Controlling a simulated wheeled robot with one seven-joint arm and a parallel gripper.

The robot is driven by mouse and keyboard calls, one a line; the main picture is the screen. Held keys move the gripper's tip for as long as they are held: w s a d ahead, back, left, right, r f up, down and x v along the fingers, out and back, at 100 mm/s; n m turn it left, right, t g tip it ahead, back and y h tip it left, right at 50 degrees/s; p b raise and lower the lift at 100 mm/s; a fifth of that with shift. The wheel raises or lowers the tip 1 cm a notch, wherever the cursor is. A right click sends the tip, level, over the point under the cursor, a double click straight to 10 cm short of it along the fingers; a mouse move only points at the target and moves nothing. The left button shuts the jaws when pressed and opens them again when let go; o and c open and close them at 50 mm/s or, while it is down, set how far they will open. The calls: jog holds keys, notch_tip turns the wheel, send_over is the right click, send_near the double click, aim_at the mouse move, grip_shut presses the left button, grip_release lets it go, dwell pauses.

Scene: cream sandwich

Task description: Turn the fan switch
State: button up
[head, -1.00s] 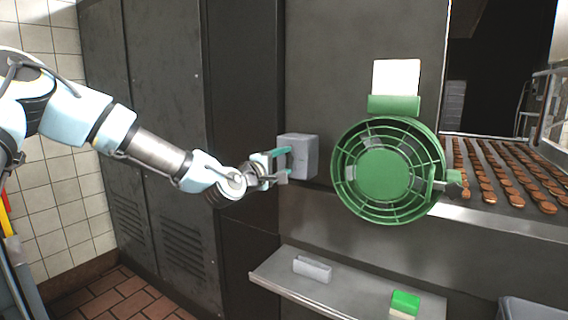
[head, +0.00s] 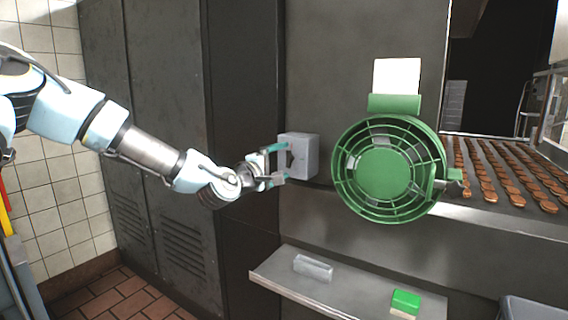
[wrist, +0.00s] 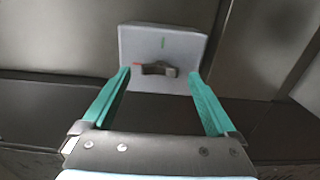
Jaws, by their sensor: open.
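The fan switch is a grey wall box (head: 303,155) on the dark metal panel, left of the green fan (head: 385,168). In the wrist view the box (wrist: 178,42) has a dark knob (wrist: 155,69) lying sideways, with a reddish left end and a small green mark above it. My gripper (head: 277,163) is open in front of the box. In the wrist view its teal fingers (wrist: 160,78) stand on either side of the knob, apart from it, with nothing between them. I cannot tell how deep the fingertips reach.
A metal shelf (head: 345,289) below carries a pale grey block (head: 313,268) and a green-topped sponge (head: 405,303). A conveyor (head: 510,180) with rows of brown biscuits runs at right. Dark cabinets (head: 165,140) stand behind my arm.

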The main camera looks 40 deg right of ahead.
jog(key=b+v, duration=0.1)
jog(key=v, duration=0.8)
jog(key=shift+b, duration=0.3)
jog(key=shift+a, duration=0.15)
jog(key=w+a+f+m+y, duration=0.3)
jog(key=w+a+f+y, duration=0.15)
jog(key=a+f, duration=0.5)
jog(key=w+a+f+m+y+p, duration=0.1)
jog(key=w+a+f+y, duration=0.1)
jog(key=a+f+y, duration=0.35)
jog(key=w+a+f+m+y, duration=0.1)
jog(key=a+f+y, duration=0.1)
jog(key=a, duration=0.7)
jog(key=s+a+r+g+y, duration=0.1)
jog(key=s+a+y, duration=0.1)
jog(key=a, duration=1)
jog(key=s+a+r+g+y+p, duration=0.1)
jog(key=s+a, duration=0.4)
jog(key=a, duration=0.7)
jog(key=shift+a+r+n+g+y, duration=0.35)
jog(key=shift+g+y, duration=0.15)
jog(key=shift+y, duration=0.6)
